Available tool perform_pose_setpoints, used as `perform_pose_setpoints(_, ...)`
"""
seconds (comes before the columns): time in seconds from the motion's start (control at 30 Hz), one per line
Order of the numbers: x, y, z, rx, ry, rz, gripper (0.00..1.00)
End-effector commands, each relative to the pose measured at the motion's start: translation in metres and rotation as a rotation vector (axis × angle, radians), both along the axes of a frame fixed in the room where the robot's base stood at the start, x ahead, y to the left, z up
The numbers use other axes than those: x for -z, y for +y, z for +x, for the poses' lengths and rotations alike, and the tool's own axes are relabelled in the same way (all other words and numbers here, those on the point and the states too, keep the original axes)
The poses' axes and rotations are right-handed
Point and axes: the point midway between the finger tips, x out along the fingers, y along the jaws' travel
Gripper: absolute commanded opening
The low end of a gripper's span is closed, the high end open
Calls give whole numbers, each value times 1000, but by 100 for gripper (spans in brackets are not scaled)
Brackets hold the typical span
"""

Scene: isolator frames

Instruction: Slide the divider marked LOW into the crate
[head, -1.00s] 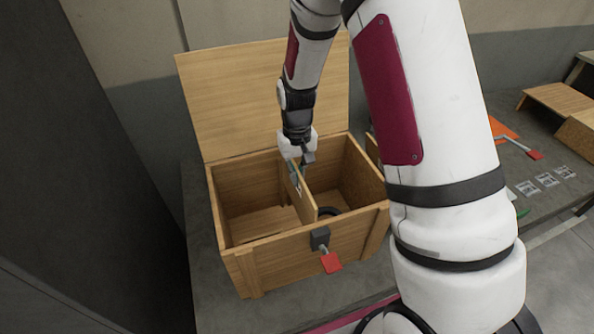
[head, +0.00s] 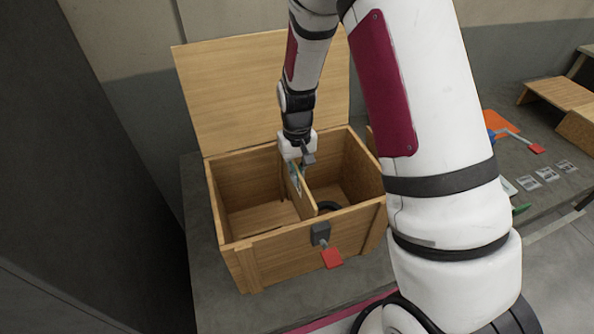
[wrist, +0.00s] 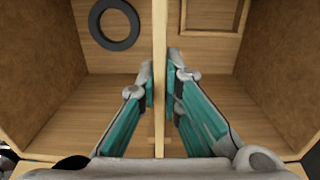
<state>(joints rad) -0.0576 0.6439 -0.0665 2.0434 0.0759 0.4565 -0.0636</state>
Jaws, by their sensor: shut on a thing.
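The wooden crate (head: 270,251) stands on the grey table with its lid (head: 262,90) open at the back. My gripper (head: 303,163) is inside the crate opening, shut on a thin wooden divider (head: 306,197). The divider stands upright, running front to back between two compartments, its front end close to the front wall. A small mark shows on its face, too small to read. In the wrist view, the fingers (wrist: 161,82) pinch the divider (wrist: 159,35) from both sides. Its lower edge and any slots are hidden.
A dark ring (head: 328,207) lies in the right compartment. Another wooden panel (head: 371,141) stands behind the crate's right side. Cards (head: 547,174) and an orange item (head: 500,122) lie right.

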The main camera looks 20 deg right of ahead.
Motion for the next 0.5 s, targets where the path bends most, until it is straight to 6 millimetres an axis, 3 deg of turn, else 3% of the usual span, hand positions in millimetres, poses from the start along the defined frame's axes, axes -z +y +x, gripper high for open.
perform_pose_setpoints(0.5, 12, 0, 0, 0, 0, 0, 0)
